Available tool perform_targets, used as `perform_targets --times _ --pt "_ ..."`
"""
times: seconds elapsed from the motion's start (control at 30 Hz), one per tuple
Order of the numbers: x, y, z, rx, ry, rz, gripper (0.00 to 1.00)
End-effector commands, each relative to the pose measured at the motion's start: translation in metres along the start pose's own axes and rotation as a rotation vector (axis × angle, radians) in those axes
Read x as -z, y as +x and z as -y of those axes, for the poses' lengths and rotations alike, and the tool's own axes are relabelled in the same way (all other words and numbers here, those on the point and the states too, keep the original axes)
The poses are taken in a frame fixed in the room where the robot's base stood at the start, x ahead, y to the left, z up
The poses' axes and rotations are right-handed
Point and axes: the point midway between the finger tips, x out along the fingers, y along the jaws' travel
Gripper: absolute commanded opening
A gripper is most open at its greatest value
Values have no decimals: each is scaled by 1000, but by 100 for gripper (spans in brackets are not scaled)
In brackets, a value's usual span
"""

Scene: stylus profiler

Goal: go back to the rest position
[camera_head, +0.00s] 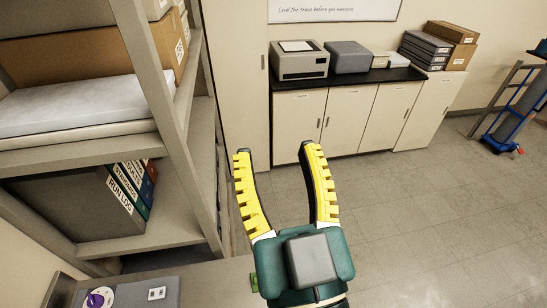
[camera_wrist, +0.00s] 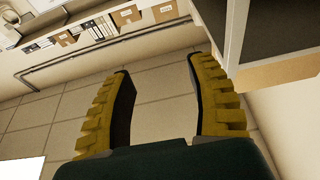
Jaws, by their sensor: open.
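My gripper (camera_head: 273,150) is a dark green body with two yellow, ridged fingers. The fingers stand apart with nothing between them. In the head view it is raised in the lower middle, with floor and white cabinets behind it. In the wrist view the two fingers (camera_wrist: 160,75) are spread, with tiled floor showing between them. No object is held.
A shelf unit (camera_head: 178,135) with boxes and binders (camera_head: 128,192) stands close on the left. A grey work surface (camera_head: 208,285) lies below. White cabinets (camera_head: 345,122) with a printer (camera_head: 299,62) are at the back. A blue hand truck (camera_head: 505,130) stands far right. The floor right of centre is clear.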

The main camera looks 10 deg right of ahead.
Motion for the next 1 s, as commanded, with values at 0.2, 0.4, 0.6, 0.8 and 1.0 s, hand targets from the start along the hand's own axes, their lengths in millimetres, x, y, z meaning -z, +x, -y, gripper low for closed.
perform_targets --times 0.2,0.4,0.6,0.8,1.0 --pt "16 -13 -11 -23 -34 -54 57" --pt "17 -12 -10 -22 -32 -52 57" --pt "78 8 -9 -21 -26 -53 57" --pt "168 36 -8 -22 -18 -53 57" --pt "212 50 -8 -22 -12 -53 57"
